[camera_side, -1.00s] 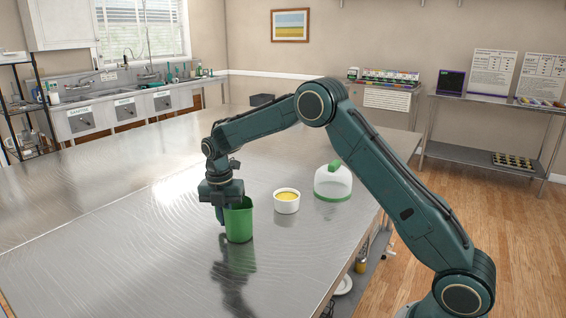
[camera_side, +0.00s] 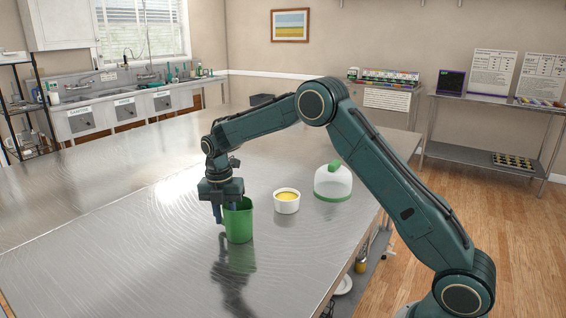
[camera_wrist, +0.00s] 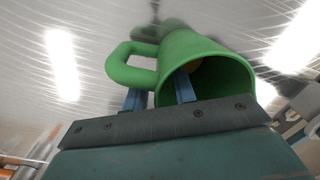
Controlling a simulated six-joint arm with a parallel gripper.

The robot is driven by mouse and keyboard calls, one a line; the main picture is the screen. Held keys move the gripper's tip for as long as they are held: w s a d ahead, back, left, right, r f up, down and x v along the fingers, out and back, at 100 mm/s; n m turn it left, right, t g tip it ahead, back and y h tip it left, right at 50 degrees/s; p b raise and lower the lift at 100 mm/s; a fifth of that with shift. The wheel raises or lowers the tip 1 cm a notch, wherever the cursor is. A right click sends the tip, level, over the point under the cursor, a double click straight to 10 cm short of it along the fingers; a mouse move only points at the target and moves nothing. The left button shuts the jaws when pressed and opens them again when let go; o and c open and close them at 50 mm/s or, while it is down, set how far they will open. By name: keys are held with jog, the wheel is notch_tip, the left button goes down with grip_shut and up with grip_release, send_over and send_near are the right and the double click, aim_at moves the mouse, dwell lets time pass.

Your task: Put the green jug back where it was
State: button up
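The green jug (camera_side: 239,225) stands upright on the metal table (camera_side: 130,240), its base meeting its reflection. My gripper (camera_side: 225,211) is above its rim, pointing down. One finger is outside the jug on the left, with a small gap to its wall; the other goes down into the jug's mouth. In the wrist view, the jug (camera_wrist: 205,60) shows its open mouth and its handle (camera_wrist: 122,65) at the left. The gripper's blue fingers (camera_wrist: 158,93) are spread on either side of the jug's wall, one near the handle and one inside.
A white bowl with yellow contents (camera_side: 287,203) stands to the right of the jug. The table to the left is clear.

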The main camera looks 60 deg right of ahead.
notch_tip(320, 180, up, 12)
jog(key=shift+w+a+f, duration=0.15)
jog(key=shift+a+f, duration=0.05)
dwell(0.4)
dwell(0.5)
jog(key=shift+s+r, duration=0.2)
jog(key=shift+r, duration=0.05)
jog(key=s+a+r+m+t, duration=0.1)
jog(key=s+r+m, duration=0.45)
jog(key=s, duration=0.35)
jog(key=s+a+r+m+t, duration=0.1)
jog(key=s+r+m+t, duration=0.1)
jog(key=s+r+m, duration=0.5)
jog(key=s+f+m+t, duration=0.1)
jog(key=s+f+m, duration=0.1)
jog(key=s, duration=0.5)
jog(key=s+a+f+m+t, duration=0.1)
jog(key=s+f+m, duration=0.1)
jog(key=s+m, duration=0.3)
jog(key=s+f+m, duration=0.3)
jog(key=s+m, duration=0.1)
jog(key=s, duration=0.5)
jog(key=shift+a+t, duration=0.35)
jog(key=shift+t, duration=0.05)
